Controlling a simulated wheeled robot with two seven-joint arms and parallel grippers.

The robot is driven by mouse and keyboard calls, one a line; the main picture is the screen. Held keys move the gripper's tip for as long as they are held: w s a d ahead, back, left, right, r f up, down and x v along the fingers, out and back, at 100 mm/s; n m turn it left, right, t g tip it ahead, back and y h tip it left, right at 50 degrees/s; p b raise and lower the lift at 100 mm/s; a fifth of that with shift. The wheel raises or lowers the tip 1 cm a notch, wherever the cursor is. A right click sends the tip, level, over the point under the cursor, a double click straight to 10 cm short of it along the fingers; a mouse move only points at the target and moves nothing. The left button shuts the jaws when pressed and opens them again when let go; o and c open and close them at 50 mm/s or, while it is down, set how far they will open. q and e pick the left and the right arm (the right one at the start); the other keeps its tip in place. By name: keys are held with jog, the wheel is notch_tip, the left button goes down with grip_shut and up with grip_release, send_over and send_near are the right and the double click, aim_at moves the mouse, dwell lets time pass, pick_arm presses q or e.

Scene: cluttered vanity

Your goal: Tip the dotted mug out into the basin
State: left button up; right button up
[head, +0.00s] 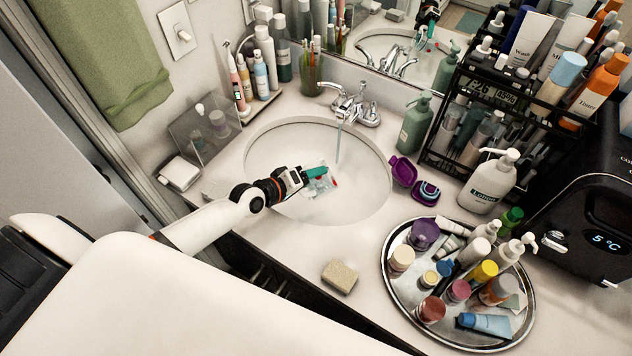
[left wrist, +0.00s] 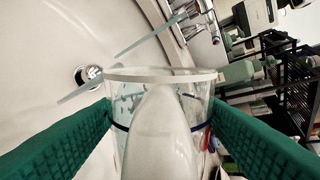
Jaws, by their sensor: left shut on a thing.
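My left gripper (head: 318,174) reaches over the white basin (head: 265,165) and is shut on the dotted mug (head: 322,187). The mug is clear, with small coloured marks, and looks small in the head view. In the left wrist view the mug (left wrist: 117,105) sits between the green finger pads, its pale rim across the top. It looks tipped onto its side against the bottles there. A smooth whitish shape fills its middle; I cannot tell what it is. No pouring from the mug can be made out. The drain (left wrist: 88,77) shows left of the rim. My right gripper is not in view.
The tap (head: 350,103) stands behind the basin, with a thin stream below its spout. A green pump bottle (head: 413,124) and purple case (head: 404,171) stand right of the basin. A crowded round tray (head: 391,290) and a sponge (head: 340,277) are in front.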

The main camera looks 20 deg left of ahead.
pick_arm(q)
jog(key=shift+w, duration=0.1)
dwell(1.1)
jog(key=shift+a+b, duration=0.1)
jog(key=shift+b, duration=0.2)
jog(key=shift+f+n, duration=0.15)
jog(key=shift+n, duration=0.15)
dwell(0.6)
jog(key=shift+b, duration=0.35)
jog(key=shift+w+a+h, duration=0.1)
jog(key=shift+h, duration=0.2)
dwell(0.6)
jog(key=shift+f+b, duration=0.1)
jog(key=shift+b, duration=0.2)
jog(key=shift+n+g, duration=0.3)
dwell(0.9)
jog(key=shift+a+b, duration=0.1)
jog(key=shift+b, duration=0.3)
jog(key=shift+w+a+f+b, duration=0.1)
jog(key=shift+f+b, duration=0.1)
jog(key=shift+b, duration=0.2)
dwell(1.5)
